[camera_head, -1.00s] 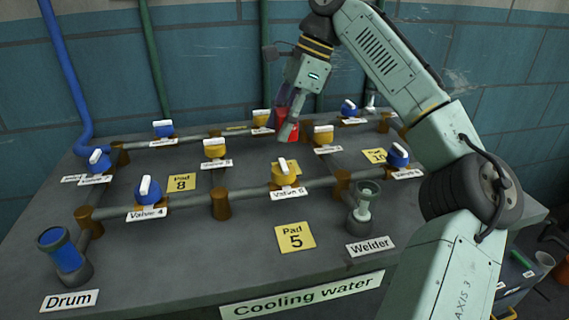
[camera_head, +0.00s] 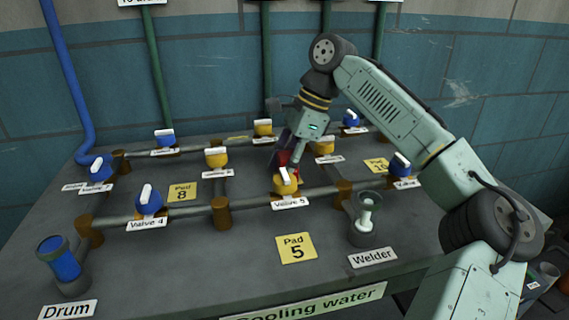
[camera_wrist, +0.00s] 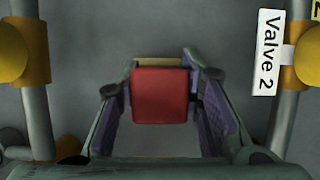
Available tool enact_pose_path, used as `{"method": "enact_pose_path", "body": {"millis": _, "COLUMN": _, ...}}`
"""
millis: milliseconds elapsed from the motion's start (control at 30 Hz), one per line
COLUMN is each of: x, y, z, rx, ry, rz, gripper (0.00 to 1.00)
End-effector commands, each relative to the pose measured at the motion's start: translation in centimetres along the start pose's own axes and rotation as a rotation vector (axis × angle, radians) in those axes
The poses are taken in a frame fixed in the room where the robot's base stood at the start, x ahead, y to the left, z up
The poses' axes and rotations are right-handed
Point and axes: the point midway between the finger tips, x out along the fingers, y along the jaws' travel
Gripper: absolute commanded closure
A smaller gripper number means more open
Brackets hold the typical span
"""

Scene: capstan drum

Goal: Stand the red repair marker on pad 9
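The red repair marker (camera_wrist: 160,95) is between my gripper's two purple-lined fingers in the wrist view, upright as far as I can tell. My gripper (camera_wrist: 160,75) looks shut on it, pointing down close to the bench. A thin yellow strip (camera_wrist: 158,62) shows just behind the marker; it may be pad 9, but no number is readable. In the head view my gripper (camera_head: 289,160) is low behind the yellow Valve 5 (camera_head: 285,182), which partly hides the marker (camera_head: 284,158). I cannot tell whether the marker touches the surface.
Pipes with several blue and yellow valves surround my gripper. Valve 2's label (camera_wrist: 267,52) is to the right in the wrist view. Pad 8 (camera_head: 183,191) and Pad 5 (camera_head: 296,248) are bare. The Welder fitting (camera_head: 366,218) and the Drum fitting (camera_head: 64,264) stand near the front.

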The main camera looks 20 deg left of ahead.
Motion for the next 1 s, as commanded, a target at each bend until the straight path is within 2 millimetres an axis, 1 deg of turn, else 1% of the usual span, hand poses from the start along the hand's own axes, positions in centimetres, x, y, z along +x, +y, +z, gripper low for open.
{"method": "enact_pose_path", "body": {"millis": 33, "x": 0.0, "y": 0.0, "z": 0.0, "rx": 0.000, "ry": 0.001, "rz": 0.000, "gripper": 0.61}}
{"method": "enact_pose_path", "body": {"millis": 200, "x": 0.0, "y": 0.0, "z": 0.0, "rx": 0.000, "ry": 0.001, "rz": 0.000, "gripper": 0.50}}
{"method": "enact_pose_path", "body": {"millis": 267, "x": 0.0, "y": 0.0, "z": 0.0, "rx": 0.000, "ry": 0.001, "rz": 0.000, "gripper": 0.47}}
{"method": "enact_pose_path", "body": {"millis": 533, "x": -0.1, "y": 0.0, "z": 0.0, "rx": 0.000, "ry": 0.001, "rz": 0.000, "gripper": 0.47}}
{"method": "enact_pose_path", "body": {"millis": 633, "x": -0.5, "y": 0.0, "z": 0.1, "rx": 0.000, "ry": 0.003, "rz": -0.002, "gripper": 0.47}}
{"method": "enact_pose_path", "body": {"millis": 767, "x": -2.5, "y": -0.1, "z": 0.2, "rx": 0.001, "ry": 0.001, "rz": -0.003, "gripper": 0.47}}
{"method": "enact_pose_path", "body": {"millis": 1000, "x": -7.8, "y": -0.1, "z": 0.2, "rx": 0.002, "ry": 0.000, "rz": -0.003, "gripper": 0.47}}
